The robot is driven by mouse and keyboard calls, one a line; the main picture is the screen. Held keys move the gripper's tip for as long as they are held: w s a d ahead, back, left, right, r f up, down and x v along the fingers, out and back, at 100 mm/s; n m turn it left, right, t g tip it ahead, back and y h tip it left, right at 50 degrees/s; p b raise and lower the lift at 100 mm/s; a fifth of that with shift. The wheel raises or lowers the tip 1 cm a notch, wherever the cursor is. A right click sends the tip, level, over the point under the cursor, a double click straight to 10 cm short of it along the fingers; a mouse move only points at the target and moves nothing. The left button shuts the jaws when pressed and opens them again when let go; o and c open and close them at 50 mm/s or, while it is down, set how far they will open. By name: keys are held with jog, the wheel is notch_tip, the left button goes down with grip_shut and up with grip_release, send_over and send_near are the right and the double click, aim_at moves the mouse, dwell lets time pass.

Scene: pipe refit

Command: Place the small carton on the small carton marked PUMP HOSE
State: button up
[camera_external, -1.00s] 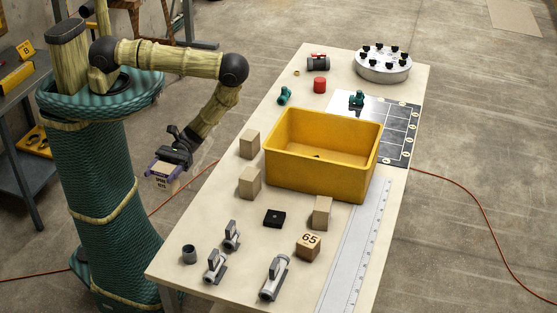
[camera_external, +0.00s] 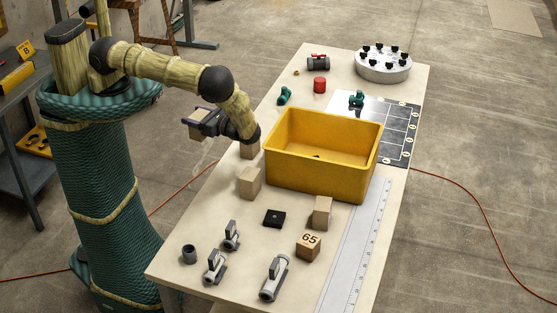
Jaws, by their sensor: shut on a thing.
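My gripper (camera_external: 192,123) is left of the table's far-left edge, raised and turned sideways. It is shut on a small tan carton (camera_external: 201,113), which shows only partly between the jaws. Three plain tan cartons stand on the table: one (camera_external: 249,151) partly hidden behind my arm, one (camera_external: 249,183) just in front of it, and one (camera_external: 322,212) right of centre. No PUMP HOSE lettering is readable on any of them from this side, so I cannot tell which is the marked one.
A yellow bin (camera_external: 318,172) stands mid-table beside the cartons. A block marked 65 (camera_external: 308,247), a black square piece (camera_external: 274,218), grey pipe fittings (camera_external: 275,278) and a grey ring (camera_external: 189,254) are at the near end. A long ruler (camera_external: 352,252) lies along the right edge.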

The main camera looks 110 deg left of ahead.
jog(key=w+a+r+m+t+y+b, duration=0.3)
jog(key=w+m+t+y, duration=0.45)
jog(key=w, duration=0.65)
jog(key=w+a+r+m+t+y+b, duration=0.1)
jog(key=w+a+m+t+y+b, duration=0.2)
jog(key=w+m+t+y+b, duration=0.8)
jog(key=w+d+m+t+h+b, duration=0.3)
jog(key=w+d, duration=0.6)
jog(key=w, duration=0.3)
jog(key=w+d+m+t+h+b, duration=0.4)
jog(key=w+d+t, duration=0.4)
jog(key=w, duration=0.3)
jog(key=t+h+b, duration=0.1)
jog(key=b, duration=0.1)
jog(key=shift+w+d+r+b, duration=0.15)
jog(key=shift+w+d+b, duration=0.2)
jog(key=shift+w+b, duration=0.05)
notch_tip(320, 180, down, 6)
jog(key=shift+p, duration=0.4)
